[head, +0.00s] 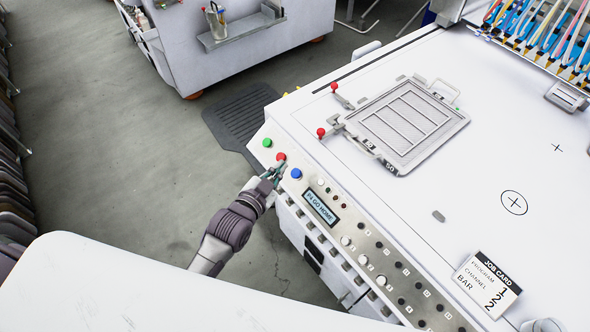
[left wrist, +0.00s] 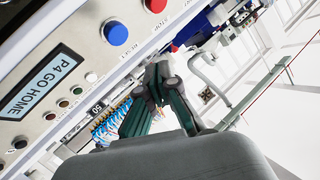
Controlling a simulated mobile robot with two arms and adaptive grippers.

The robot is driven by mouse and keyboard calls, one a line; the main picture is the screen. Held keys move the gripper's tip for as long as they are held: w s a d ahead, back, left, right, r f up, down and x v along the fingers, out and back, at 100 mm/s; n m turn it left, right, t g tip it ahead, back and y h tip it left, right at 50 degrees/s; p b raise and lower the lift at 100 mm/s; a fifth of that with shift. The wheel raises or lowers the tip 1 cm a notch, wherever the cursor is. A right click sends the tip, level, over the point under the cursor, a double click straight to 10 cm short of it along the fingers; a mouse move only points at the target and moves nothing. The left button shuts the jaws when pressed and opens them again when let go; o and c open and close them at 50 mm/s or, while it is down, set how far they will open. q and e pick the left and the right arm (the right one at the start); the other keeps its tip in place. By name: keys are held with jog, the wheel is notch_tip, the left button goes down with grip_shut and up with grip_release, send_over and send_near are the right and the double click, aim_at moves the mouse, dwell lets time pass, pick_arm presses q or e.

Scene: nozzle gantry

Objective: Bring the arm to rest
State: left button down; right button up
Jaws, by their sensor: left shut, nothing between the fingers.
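My left arm comes in from the lower left of the head view. That view shows the blue button (left wrist: 115,34) and part of the red button (left wrist: 155,5) beyond the fingertips. I cannot tell whether the fingertips touch the panel. My right gripper is not in view.
The panel display (head: 320,207) reads "P4 GO HOME". A green button (head: 267,143) sits at the panel's far end. A clamped frame (head: 408,122) and a job card (head: 487,284) are on the white machine top. Open grey floor (head: 120,150) lies left of my arm.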

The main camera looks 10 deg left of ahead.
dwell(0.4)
pick_arm(q)
jog(key=s+a+f+n+g+y, duration=0.1)
jog(key=s+a+f+g, duration=0.15)
jog(key=s+f, duration=0.8)
jog(key=s+a+f+n+g+y, duration=0.1)
jog(key=s+f+n+g, duration=0.2)
jog(key=f, duration=1.5)
jog(key=s+a+f+g, duration=0.1)
jog(key=s+f, duration=0.3)
jog(key=s, duration=0.5)
jog(key=s+a+f+g, duration=0.2)
jog(key=s+f+g, duration=0.2)
jog(key=s, duration=0.6)
jog(key=s+a+f+n+g+y, duration=0.1)
jog(key=s+f+g, duration=0.2)
jog(key=s+f, duration=0.3)
jog(key=s, duration=0.3)
jog(key=shift+s+a+f, duration=0.15)
jog(key=shift+a+f, duration=0.05)
jog(key=shift+f, duration=0.05)
